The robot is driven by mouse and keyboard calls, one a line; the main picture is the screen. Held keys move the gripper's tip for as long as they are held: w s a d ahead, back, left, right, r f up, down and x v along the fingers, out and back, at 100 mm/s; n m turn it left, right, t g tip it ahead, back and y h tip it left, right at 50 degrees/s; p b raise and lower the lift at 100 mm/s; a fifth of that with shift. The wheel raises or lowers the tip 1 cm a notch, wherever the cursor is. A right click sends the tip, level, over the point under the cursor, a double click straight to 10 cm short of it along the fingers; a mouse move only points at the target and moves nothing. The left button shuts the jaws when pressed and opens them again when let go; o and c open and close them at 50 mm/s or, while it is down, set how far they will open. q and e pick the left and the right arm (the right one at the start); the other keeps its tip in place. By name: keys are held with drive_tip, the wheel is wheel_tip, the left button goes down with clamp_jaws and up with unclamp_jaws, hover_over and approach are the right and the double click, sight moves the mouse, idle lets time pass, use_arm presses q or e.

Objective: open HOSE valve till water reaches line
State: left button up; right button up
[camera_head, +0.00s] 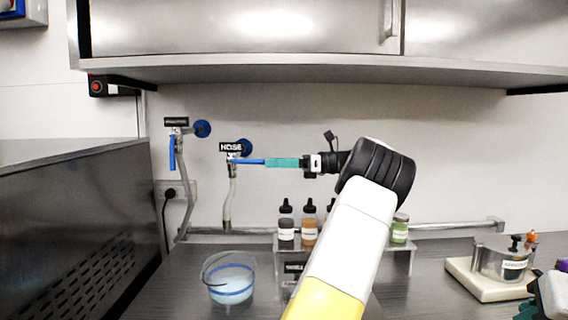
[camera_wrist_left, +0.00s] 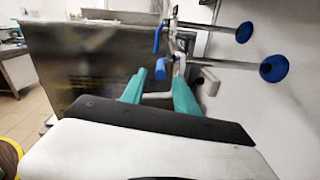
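The HOSE valve is on the back wall under a black label reading HOSE (camera_head: 231,147). Its blue lever (camera_head: 247,162) points sideways to the right, towards my left gripper (camera_head: 268,162). In the left wrist view the lever's blue end (camera_wrist_left: 160,69) shows between and beyond the teal fingers of my left gripper (camera_wrist_left: 157,82), which are apart. I see no clear contact. A grey hose (camera_head: 227,215) hangs from the valve above a clear bucket (camera_head: 230,262) with a blue line and pale blue contents. My right gripper (camera_head: 527,309) is partly visible at the lower right edge.
A second valve with a blue lever (camera_head: 172,152) hanging down is to the left. Bottles (camera_head: 286,228) stand on a rack behind my left arm. A pale board (camera_head: 477,283) with a metal pot is at right. A steel cabinet (camera_head: 75,215) stands at left.

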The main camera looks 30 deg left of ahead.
sight(243, 162)
use_arm(q)
drive_tip(key=shift+x, duration=3.8)
clamp_jaws()
